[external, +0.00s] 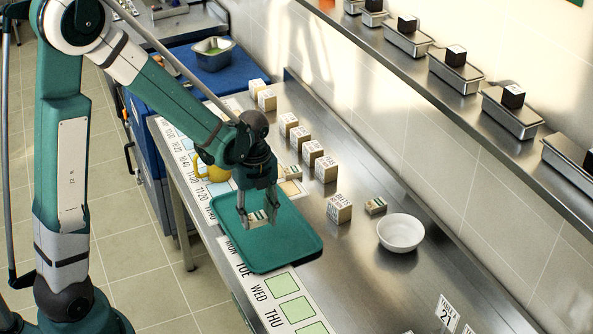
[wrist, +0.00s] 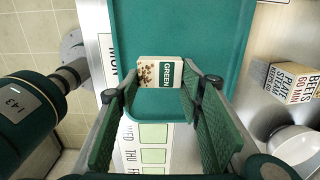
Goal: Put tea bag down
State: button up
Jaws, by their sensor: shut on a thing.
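The tea bag is a small flat packet (wrist: 160,72) with a green band reading GREEN and a speckled pale side. My gripper (external: 258,219) is shut on it, with one finger at each side. The packet also shows between the fingertips in the external view (external: 258,215). My gripper (wrist: 158,84) points down over the green tray (external: 275,253), which lies on the steel counter. I cannot tell whether the packet touches the tray or hangs just above it. The visible part of the tray around the packet is bare.
More boxes (external: 312,152) line the counter behind. A yellow mug (external: 211,168) stands at the left. A printed strip (external: 284,298) lies in front.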

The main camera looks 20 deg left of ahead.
aim_at(258, 225)
jog(key=shift+f, duration=0.5)
jog(key=shift+f, duration=0.1)
jog(key=shift+f, duration=1.95)
jog(key=shift+f+b, duration=0.2)
jog(key=shift+b, duration=0.25)
jog(key=o, duration=0.7)
jog(key=shift+r, duration=0.25)
jog(key=shift+r+p, duration=0.8)
jog(key=shift+r, duration=5.15)
